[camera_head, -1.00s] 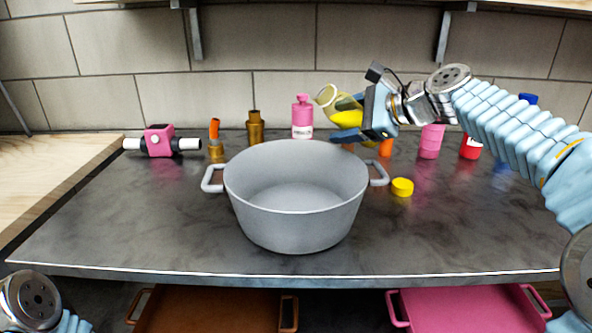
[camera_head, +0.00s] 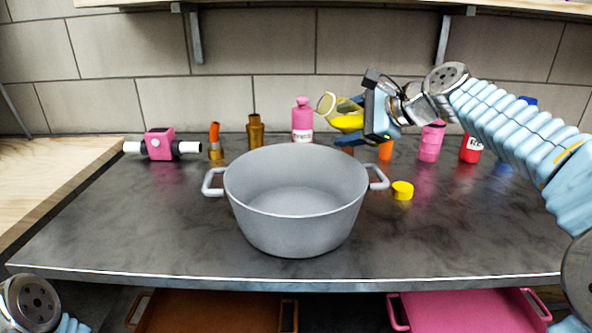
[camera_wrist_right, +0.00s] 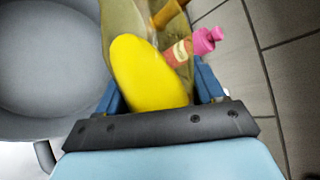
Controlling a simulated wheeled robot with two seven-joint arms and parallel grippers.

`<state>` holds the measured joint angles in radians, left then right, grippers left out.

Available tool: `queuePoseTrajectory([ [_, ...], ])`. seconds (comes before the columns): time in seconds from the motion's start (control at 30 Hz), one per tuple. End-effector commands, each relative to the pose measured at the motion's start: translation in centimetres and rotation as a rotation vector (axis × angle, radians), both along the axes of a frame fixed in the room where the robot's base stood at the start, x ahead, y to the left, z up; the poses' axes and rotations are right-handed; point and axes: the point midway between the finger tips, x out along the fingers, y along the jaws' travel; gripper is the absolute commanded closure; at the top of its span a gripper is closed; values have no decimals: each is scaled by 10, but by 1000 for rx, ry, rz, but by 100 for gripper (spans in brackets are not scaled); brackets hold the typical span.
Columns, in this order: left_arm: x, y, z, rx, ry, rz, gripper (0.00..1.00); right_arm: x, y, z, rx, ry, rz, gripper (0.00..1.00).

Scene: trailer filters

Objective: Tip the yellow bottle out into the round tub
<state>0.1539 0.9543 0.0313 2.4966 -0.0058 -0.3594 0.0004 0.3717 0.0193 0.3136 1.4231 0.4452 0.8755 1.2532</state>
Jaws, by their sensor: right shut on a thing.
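The yellow bottle (camera_head: 346,120) is held in my right gripper (camera_head: 366,118), behind and above the right rear rim of the round tub. It lies tilted on its side, with its pale open mouth toward the left. In the right wrist view the bottle (camera_wrist_right: 150,75) sits between the blue fingers of the gripper (camera_wrist_right: 160,95). The grey round tub (camera_head: 295,222) stands on the counter, and its visible inside looks empty. It also shows in the right wrist view (camera_wrist_right: 50,65). No stream from the bottle is visible. My left gripper is out of view.
A yellow cap (camera_head: 402,190) lies right of the tub. A pink bottle (camera_head: 302,120), brown bottle (camera_head: 255,128), pink valve-like part (camera_head: 159,143) and red container (camera_head: 471,147) stand along the back. The counter (camera_head: 120,225) left of the tub is clear.

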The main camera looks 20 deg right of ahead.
Motion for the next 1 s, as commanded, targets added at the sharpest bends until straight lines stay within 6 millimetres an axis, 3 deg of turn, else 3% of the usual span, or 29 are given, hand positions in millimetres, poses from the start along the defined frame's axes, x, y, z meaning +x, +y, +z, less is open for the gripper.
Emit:
queuePoseTrajectory([
  [1.0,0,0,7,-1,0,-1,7,1,-5,8,-132,-36,-1,75],
])
